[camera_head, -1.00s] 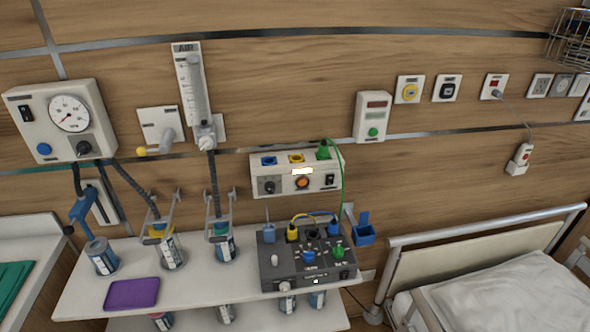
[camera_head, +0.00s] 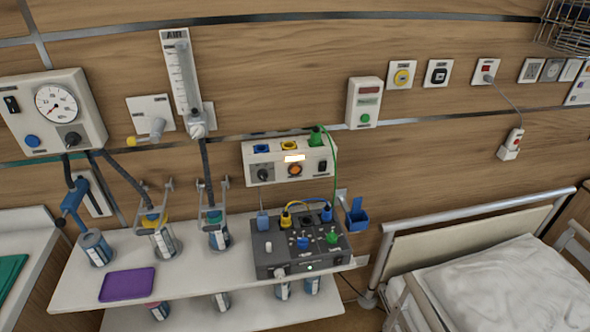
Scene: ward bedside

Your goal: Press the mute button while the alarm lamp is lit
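A white wall box (camera_head: 364,102) hangs right of centre on the wood wall. It has a dark red window (camera_head: 370,90) at its top, a small grey-green label and a round green button (camera_head: 365,118) below. The window looks dull; I cannot tell whether it is a lamp or lit. No mute label is readable on any button. A white panel box (camera_head: 288,160) lower down has a bright window (camera_head: 294,158) and an orange round knob or button (camera_head: 295,170). Neither gripper shows in the view.
A grey control box (camera_head: 300,247) with knobs and cables stands on a white shelf (camera_head: 200,284), near a purple tray (camera_head: 127,284) and several canisters. A gauge unit (camera_head: 53,112) is at the left. A bed (camera_head: 490,290) stands at the right.

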